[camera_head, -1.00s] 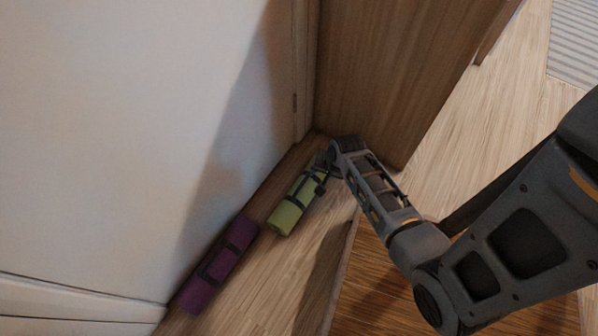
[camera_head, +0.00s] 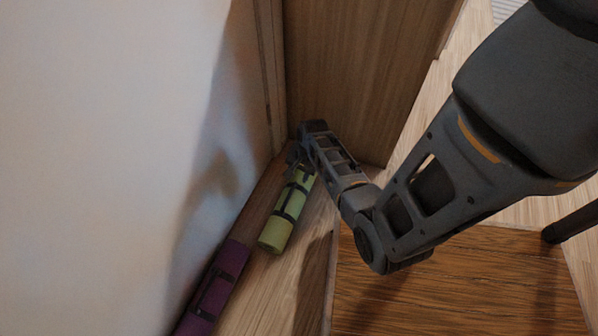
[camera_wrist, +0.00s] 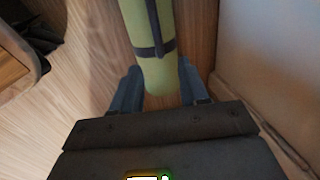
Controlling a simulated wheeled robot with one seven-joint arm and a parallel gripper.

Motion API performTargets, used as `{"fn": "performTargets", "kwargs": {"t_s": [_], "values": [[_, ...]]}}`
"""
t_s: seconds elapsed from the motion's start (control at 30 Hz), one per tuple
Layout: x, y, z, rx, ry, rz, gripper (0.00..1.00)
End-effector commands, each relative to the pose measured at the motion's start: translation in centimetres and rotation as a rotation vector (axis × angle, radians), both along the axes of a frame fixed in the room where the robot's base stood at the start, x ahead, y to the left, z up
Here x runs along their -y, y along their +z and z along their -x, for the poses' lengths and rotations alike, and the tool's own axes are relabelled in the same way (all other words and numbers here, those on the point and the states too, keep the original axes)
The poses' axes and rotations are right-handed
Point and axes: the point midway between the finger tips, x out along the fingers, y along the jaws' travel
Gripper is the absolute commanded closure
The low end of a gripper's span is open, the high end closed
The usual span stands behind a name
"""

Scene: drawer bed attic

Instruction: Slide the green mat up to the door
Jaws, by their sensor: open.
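The green mat (camera_head: 277,232) is a rolled cylinder with dark straps, lying on the wooden floor along the white wall. Its far end points toward the brown wooden door (camera_head: 360,75), with a short stretch of floor between. My gripper (camera_head: 298,160) is low at the mat's far end, on the door side, and partly hides that end. In the wrist view the green mat (camera_wrist: 140,18) runs between my gripper's (camera_wrist: 157,80) two open fingers, one on each side of its end. I cannot tell whether the fingers touch it.
A purple rolled mat (camera_head: 215,292) lies along the wall, nearer than the green one. The white wall (camera_head: 110,140) bounds the left side. A raised brown wooden surface (camera_head: 450,285) lies to the right. Dark items (camera_wrist: 25,45) show at the wrist view's left.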

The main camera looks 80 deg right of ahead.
Motion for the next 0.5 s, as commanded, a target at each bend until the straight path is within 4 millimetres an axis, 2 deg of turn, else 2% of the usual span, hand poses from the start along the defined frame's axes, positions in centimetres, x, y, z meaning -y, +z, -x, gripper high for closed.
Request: {"fn": "performTargets", "kwargs": {"t_s": [0.03, 0.2, 0.4, 0.5], "values": [[0.0, -1.1, -0.1, -0.001, -0.001, 0.0, 0.56], [0.2, -3.7, -0.6, -0.001, -0.001, 0.0, 0.56], [0.2, -6.0, -1.0, -0.001, -0.001, 0.0, 0.56], [0.3, -6.5, -1.2, -0.001, 0.0, 0.0, 0.56]]}}
